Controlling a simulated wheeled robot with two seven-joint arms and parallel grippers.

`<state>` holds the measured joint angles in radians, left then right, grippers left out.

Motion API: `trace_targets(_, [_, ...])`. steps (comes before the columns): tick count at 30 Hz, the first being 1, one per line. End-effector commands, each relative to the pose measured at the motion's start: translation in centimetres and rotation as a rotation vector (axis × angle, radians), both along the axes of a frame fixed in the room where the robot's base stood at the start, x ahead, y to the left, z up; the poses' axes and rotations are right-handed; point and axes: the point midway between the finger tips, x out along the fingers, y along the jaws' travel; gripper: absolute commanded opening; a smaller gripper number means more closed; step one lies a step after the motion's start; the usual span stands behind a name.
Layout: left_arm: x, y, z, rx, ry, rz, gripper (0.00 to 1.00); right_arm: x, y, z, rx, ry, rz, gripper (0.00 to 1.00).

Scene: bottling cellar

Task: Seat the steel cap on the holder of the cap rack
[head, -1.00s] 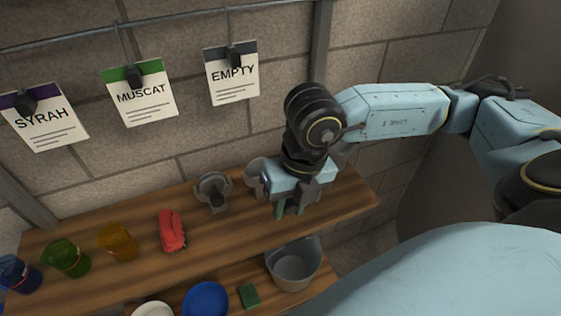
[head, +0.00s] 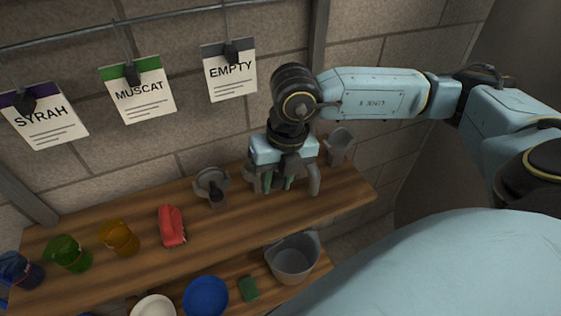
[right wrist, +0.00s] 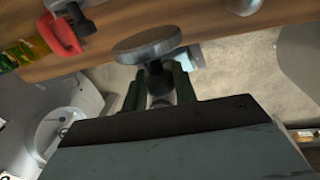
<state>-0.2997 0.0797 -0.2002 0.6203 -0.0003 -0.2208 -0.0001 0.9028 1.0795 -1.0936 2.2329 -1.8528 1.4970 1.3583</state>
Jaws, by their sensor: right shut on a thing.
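In the right wrist view, the steel cap (right wrist: 147,45) is a grey disc with a short dark stem. My right gripper (right wrist: 159,86) is shut on that stem between its green fingers. In the head view, my right gripper (head: 277,183) points down over the right part of the upper shelf, and the cap is mostly hidden by it. A grey curved piece (head: 315,181) stands just right of the fingers, and a grey cup-like piece (head: 340,146) is further right near the wall. I cannot tell which piece is the rack's holder. My left gripper is not in view.
The wooden upper shelf (head: 140,258) also bears a grey fixture with a dark knob (head: 212,185), a red object (head: 171,226), and orange, green and blue cups at left. Below are a grey bucket (head: 292,259), a blue bowl (head: 206,296) and a green block (head: 248,288).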

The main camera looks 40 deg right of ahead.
Motion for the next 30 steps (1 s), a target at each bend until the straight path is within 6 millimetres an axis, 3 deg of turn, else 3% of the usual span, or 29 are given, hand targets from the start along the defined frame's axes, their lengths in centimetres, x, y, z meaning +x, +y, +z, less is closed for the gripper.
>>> trace_targets(30, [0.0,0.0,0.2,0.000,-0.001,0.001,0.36,6.0,-1.4,0.1,0.001,-0.001,0.000,0.02])
